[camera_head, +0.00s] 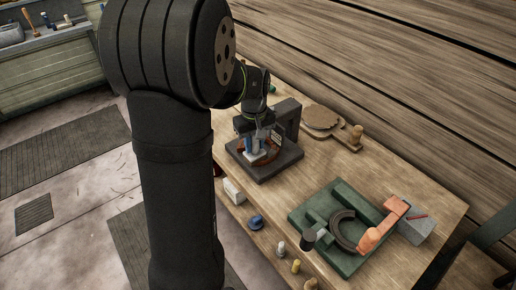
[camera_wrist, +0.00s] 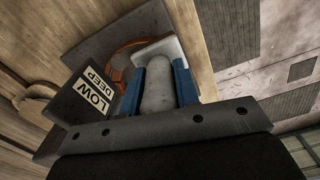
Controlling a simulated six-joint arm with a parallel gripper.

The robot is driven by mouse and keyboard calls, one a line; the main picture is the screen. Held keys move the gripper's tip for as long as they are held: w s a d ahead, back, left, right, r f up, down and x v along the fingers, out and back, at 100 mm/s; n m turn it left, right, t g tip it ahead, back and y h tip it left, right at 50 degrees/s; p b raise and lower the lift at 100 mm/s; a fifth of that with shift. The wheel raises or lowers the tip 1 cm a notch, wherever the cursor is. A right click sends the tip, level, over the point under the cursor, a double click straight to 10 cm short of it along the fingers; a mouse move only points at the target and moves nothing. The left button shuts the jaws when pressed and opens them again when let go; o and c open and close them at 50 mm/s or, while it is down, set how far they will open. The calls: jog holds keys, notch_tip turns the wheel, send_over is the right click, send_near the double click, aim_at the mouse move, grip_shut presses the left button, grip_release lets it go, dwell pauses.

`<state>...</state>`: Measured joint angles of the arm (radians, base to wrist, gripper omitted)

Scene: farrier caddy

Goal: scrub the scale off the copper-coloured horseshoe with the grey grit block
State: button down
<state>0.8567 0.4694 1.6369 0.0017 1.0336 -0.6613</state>
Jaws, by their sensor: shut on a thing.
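My gripper (camera_head: 254,146) is over the dark grey stand (camera_head: 287,168) on the bench. In the wrist view its two blue fingers (camera_wrist: 158,82) are shut on the rounded pale handle of the grey grit block (camera_wrist: 160,48). The block also shows pale under the fingers in the head view (camera_head: 256,158). The copper-coloured horseshoe (camera_wrist: 118,70) lies on the stand, partly hidden by the block and fingers. The block is over or against one side of the horseshoe; I cannot tell whether they touch. Scale on the horseshoe is too small to make out.
The stand's upright wall carries a "LOW DEEP" label (camera_wrist: 91,97). To the right, a green fixture (camera_head: 345,262) holds a dark horseshoe (camera_head: 340,236) beside an orange tool (camera_head: 382,228). Small knobs line the bench's front edge.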

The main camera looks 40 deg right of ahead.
jog(key=shift+s+d+f, duration=0.15)
jog(key=shift+s+d, duration=0.4)
jog(key=shift+d, duration=0.2)
jog(key=shift+d, duration=0.1)
jog(key=shift+w, duration=0.1)
jog(key=shift+w+a+r, duration=0.3)
jog(key=shift+w+a, duration=0.15)
jog(key=shift+a, duration=0.35)
jog(key=shift+f, duration=0.15)
dwell(0.7)
